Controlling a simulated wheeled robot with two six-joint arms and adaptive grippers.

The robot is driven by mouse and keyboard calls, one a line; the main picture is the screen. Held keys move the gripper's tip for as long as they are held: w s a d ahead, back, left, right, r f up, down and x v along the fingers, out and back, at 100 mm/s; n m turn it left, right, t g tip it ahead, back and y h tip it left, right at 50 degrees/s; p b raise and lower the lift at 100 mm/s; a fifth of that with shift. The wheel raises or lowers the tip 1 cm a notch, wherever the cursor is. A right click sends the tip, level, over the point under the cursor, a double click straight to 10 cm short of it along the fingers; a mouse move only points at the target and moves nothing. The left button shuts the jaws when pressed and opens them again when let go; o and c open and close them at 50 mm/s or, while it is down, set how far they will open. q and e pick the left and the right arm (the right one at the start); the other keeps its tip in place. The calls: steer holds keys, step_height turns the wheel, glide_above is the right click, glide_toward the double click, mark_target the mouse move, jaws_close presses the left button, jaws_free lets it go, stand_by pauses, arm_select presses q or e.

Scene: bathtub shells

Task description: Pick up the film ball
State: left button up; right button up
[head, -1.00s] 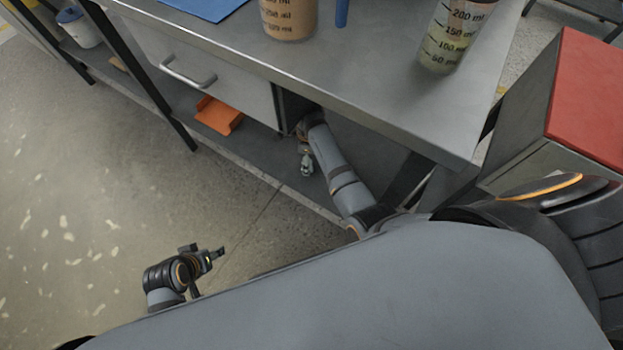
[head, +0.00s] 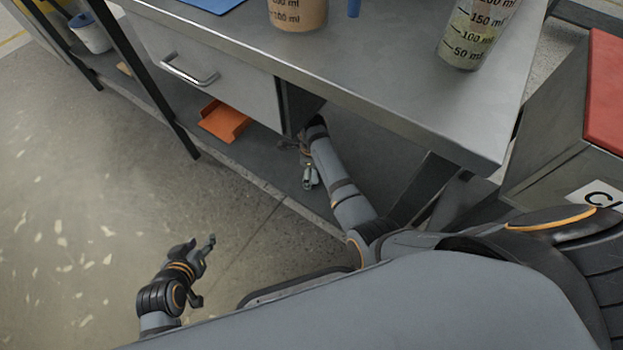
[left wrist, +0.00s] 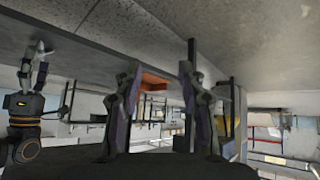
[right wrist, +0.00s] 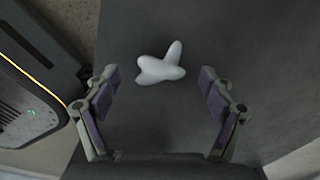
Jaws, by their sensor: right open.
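The film ball (right wrist: 162,66) is a white, lumpy shape on a dark grey surface in the right wrist view. It lies ahead of my right gripper (right wrist: 166,98), whose open fingers are on either side of the view with nothing between them. In the head view my right arm reaches under the table, with its gripper (head: 309,177) small near the lower shelf; the film ball cannot be made out there. My left gripper (head: 209,243) is over the floor at lower left, away from the table. Its fingers (left wrist: 158,100) are apart and empty in the left wrist view.
The metal table (head: 400,110) and its drawer (head: 215,75) are above my right arm. An orange tray (head: 224,122) sits on the lower shelf (head: 262,165). A beaker (head: 474,35) stands on the table. A red-topped cabinet (head: 560,130) is at right. Floor at left is clear.

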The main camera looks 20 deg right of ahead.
step_height(320, 180, down, 2)
steer(key=shift+f+b, duration=0.25)
steer(key=shift+b, duration=0.4)
arm_select(q)
steer(key=w+r+t, duration=0.6)
steer(key=w+r, duration=0.2)
steer(key=r, duration=0.3)
steer(key=shift+w+a+r+t, duration=0.25)
steer(key=shift+w+a+t, duration=0.05)
steer(key=shift+w+a, duration=0.1)
arm_select(e)
steer(key=shift+c, duration=0.2)
steer(key=c, duration=1.2)
